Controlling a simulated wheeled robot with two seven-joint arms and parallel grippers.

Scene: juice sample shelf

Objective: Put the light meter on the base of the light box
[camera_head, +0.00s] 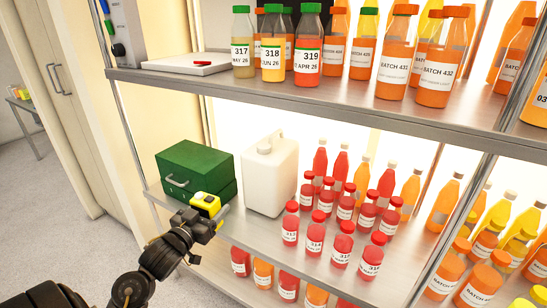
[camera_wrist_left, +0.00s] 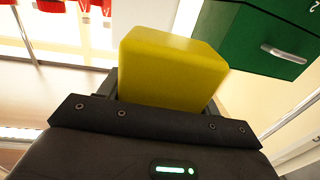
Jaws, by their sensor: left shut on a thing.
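My left gripper (camera_head: 202,222) is shut on a yellow block-like device with a dark face, which looks like the light meter (camera_head: 207,203). It is held at the front edge of the lower shelf, before the green box; I cannot tell whether it touches the shelf. In the left wrist view the yellow body (camera_wrist_left: 170,72) stands up from between the jaws, whose tips are hidden behind it. A flat white plate (camera_head: 176,65) with a small red thing on it lies on the upper shelf; I cannot tell whether it is the light box's base. My right gripper is not in view.
A green drawer box (camera_head: 196,165) and a white jug (camera_head: 272,180) stand on the lower shelf (camera_head: 245,222). Several red-capped bottles (camera_head: 314,235) stand right of the jug. Juice bottles (camera_head: 308,45) crowd the upper shelf (camera_head: 300,98). A metal post (camera_head: 133,145) is at the left.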

